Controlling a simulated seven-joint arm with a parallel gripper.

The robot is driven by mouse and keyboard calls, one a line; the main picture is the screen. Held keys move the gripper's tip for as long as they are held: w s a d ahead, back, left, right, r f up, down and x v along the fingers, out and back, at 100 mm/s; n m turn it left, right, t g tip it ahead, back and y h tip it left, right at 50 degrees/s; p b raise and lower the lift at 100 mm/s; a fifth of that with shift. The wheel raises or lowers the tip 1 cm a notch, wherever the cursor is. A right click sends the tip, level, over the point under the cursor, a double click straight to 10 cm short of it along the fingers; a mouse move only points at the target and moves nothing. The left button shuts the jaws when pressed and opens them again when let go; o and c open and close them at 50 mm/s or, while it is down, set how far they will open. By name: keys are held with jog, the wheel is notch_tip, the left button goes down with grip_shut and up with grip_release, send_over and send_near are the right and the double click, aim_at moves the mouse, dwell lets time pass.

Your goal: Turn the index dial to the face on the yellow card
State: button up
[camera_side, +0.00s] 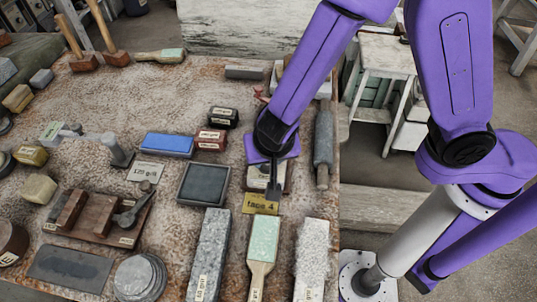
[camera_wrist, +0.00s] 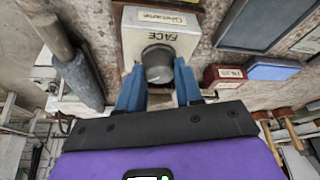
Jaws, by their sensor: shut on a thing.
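The yellow card (camera_side: 262,204) lies on the bench in the side view and reads "face 4". Just behind it is the pale index dial box (camera_side: 254,181), partly hidden by my gripper (camera_side: 273,188). In the wrist view the box (camera_wrist: 185,42) is marked "FACE" and carries a round grey knob (camera_wrist: 158,60). My gripper (camera_wrist: 157,76) has its two blue fingers on either side of the knob, shut on it. Which number the dial points to cannot be read.
A dark square stone in a frame (camera_side: 205,184) and a blue block (camera_side: 167,144) lie left of the dial.

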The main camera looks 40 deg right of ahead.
jog(key=shift+m+h, duration=0.3)
jog(key=shift+m, duration=0.3)
jog(key=o, duration=1)
jog(key=v, duration=1.7)
jog(key=shift+r, duration=0.25)
jog(key=shift+w, duration=0.1)
